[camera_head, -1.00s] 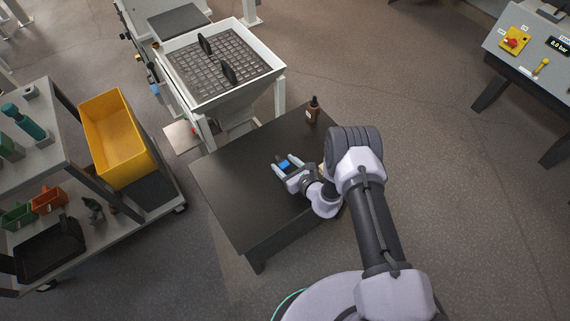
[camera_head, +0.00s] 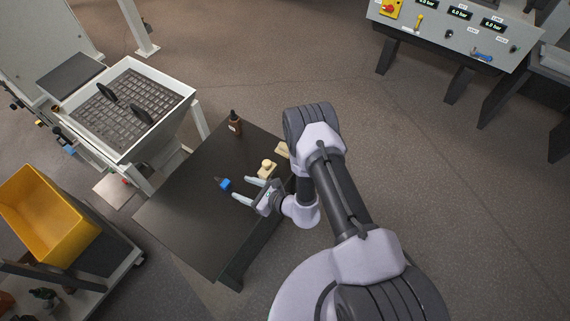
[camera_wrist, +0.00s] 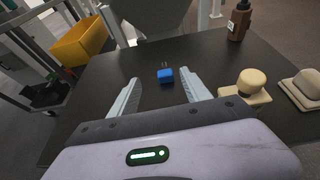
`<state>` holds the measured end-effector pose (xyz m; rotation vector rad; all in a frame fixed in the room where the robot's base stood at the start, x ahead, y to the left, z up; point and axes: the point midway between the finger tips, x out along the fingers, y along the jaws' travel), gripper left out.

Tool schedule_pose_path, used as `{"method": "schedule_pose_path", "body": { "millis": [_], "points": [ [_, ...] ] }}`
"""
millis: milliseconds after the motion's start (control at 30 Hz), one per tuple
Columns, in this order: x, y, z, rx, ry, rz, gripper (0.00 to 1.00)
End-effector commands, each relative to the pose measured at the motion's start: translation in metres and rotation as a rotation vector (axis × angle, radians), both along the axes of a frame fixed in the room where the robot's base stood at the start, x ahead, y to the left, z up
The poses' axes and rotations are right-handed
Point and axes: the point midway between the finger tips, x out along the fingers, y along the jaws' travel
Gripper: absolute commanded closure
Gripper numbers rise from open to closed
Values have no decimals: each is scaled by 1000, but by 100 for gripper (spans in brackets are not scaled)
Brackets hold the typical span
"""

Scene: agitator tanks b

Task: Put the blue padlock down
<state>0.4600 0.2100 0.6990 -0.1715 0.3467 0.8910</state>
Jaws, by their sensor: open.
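The blue padlock (camera_head: 224,184) lies on the dark table (camera_head: 180,215), left of my gripper in the head view. In the wrist view the padlock (camera_wrist: 165,75) sits on the tabletop just beyond the fingertips, with its shackle pointing away. My gripper (camera_head: 241,190) is open and empty, low over the table. Its two fingers (camera_wrist: 160,85) are spread wide in the wrist view, and the padlock is apart from both.
Two cream-coloured objects, one a knobbed block (camera_head: 266,168) and one a second block (camera_head: 282,150), lie right of the gripper. A brown bottle (camera_head: 235,124) stands at the table's far corner. A hopper with a grate (camera_head: 125,105) and a yellow bin (camera_head: 45,215) are to the left.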

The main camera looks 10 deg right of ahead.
Motion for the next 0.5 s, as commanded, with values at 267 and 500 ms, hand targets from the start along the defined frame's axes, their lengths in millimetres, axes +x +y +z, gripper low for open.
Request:
{"method": "schedule_pose_path", "body": {
  "millis": [267, 500],
  "points": [
    [-1, 49, 263, -33, -293, 576, 44],
    [-128, -23, 412, -606, -598, 1094, 44]
  ]
}}
